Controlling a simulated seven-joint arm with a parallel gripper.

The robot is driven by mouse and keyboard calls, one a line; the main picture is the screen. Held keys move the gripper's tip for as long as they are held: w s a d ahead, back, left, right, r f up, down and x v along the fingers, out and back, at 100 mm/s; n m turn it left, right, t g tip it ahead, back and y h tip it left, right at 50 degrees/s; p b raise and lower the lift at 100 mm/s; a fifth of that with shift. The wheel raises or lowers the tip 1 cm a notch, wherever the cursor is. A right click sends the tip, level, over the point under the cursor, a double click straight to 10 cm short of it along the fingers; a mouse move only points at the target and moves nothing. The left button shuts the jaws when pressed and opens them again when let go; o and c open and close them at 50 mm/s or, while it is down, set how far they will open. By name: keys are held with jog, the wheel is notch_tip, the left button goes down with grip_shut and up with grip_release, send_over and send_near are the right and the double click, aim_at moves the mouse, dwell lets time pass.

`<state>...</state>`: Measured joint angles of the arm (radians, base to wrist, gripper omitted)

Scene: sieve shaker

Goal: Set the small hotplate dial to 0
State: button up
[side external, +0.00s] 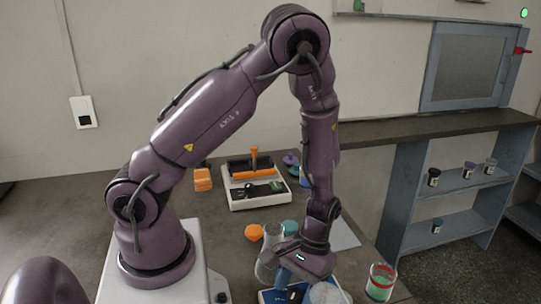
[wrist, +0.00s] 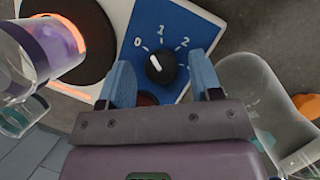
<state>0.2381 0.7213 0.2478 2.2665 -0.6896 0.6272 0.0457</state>
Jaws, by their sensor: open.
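The small hotplate dial (wrist: 160,68) is a round black knob on a blue panel (wrist: 150,22) printed with 0, 1 and 2. Its white pointer mark leans up-left in the wrist view, roughly toward the 0. My gripper (wrist: 160,65) is open, with one blue finger on each side of the dial and a visible gap to it. How far the fingertips are above the panel, I cannot tell. In the side external view, my gripper (side external: 288,282) is low over the blue panel (side external: 268,296), and the dial is hard to make out.
A dark heating plate (wrist: 65,50) with a glowing orange ring adjoins the panel. A glass container with purple contents (wrist: 55,45) and a clear flask (wrist: 255,90) stand close on either side. A shaker-like device (side external: 256,188) and a red-green jar (side external: 380,283) are farther off.

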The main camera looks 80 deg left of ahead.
jog(key=v, duration=1.2)
jog(key=s+r+m+t+y, duration=0.1)
jog(key=s+r+m+t, duration=0.1)
jog(key=r, duration=0.4)
jog(key=s+r+m+t, duration=0.2)
jog(key=s+r+t, duration=0.1)
jog(key=r, duration=0.3)
jog(key=s+a+r+m+t+y, duration=0.1)
jog(key=s+r+m+t, duration=0.1)
jog(key=r, duration=0.4)
jog(key=shift+s+r+m+t+y, duration=0.35)
jog(key=shift+s+t, duration=0.2)
jog(key=shift+t, duration=0.65)
